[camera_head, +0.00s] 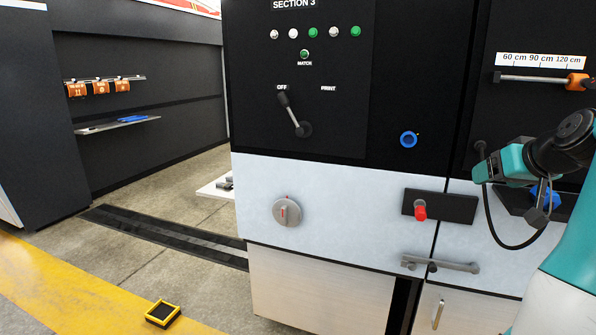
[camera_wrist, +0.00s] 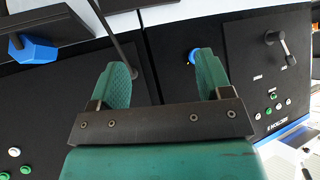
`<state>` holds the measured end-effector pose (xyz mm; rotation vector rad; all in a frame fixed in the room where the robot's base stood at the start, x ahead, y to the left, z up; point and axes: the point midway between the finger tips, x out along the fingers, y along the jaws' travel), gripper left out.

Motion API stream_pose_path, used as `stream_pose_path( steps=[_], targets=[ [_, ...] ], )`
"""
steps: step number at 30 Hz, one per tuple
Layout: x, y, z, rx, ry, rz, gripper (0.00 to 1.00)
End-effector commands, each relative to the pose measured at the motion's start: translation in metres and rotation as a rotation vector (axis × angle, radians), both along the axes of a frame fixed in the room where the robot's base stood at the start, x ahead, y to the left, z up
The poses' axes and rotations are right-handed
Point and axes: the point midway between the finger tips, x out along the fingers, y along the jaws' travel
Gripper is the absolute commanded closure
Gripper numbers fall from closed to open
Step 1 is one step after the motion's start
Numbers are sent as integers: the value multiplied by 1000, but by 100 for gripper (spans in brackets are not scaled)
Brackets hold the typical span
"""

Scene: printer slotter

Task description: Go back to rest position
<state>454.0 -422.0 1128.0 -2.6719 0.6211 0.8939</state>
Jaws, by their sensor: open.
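My gripper (camera_wrist: 163,62) is open in the wrist view, with its two green fingers apart and nothing between them. The end of my arm shows at the right of the head view (camera_head: 503,166), in front of the right part of the black and white printer (camera_head: 335,195). The fingertips are hard to make out there. A blue ring (camera_head: 408,139) on the black panel shows just beyond the right finger in the wrist view (camera_wrist: 192,57). A blue knob (camera_head: 545,198) is partly behind my arm; a blue knob also shows at the upper left of the wrist view (camera_wrist: 35,50).
The printer front has an OFF/PRINT lever (camera_head: 294,116), slanted with its dark knob upper left, a grey dial (camera_head: 287,211), a red button (camera_head: 420,211) and a handle (camera_head: 440,265). An orange slider (camera_head: 576,82) sits on a rod. A yellow-edged box (camera_head: 162,313) lies on the floor.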

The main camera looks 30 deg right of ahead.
Motion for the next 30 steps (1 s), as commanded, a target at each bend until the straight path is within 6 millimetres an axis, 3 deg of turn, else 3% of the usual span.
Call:
stream_pose_path(
  steps=[1,4,7,11,15,18,21,25,30],
  targets=[
    [28,34,1,31,21,98,28],
    [64,97,-4,93,75,256,28],
    [85,164,-8,145,142,410,28],
    [90,249,-14,194,243,603,28],
    [71,333,-18,218,369,802,28],
    [44,383,-22,218,465,933,28],
    [12,421,-25,201,560,1049,28],
    [-25,450,-28,171,656,1156,28],
    [-50,465,-30,142,720,1222,28]
  ],
)
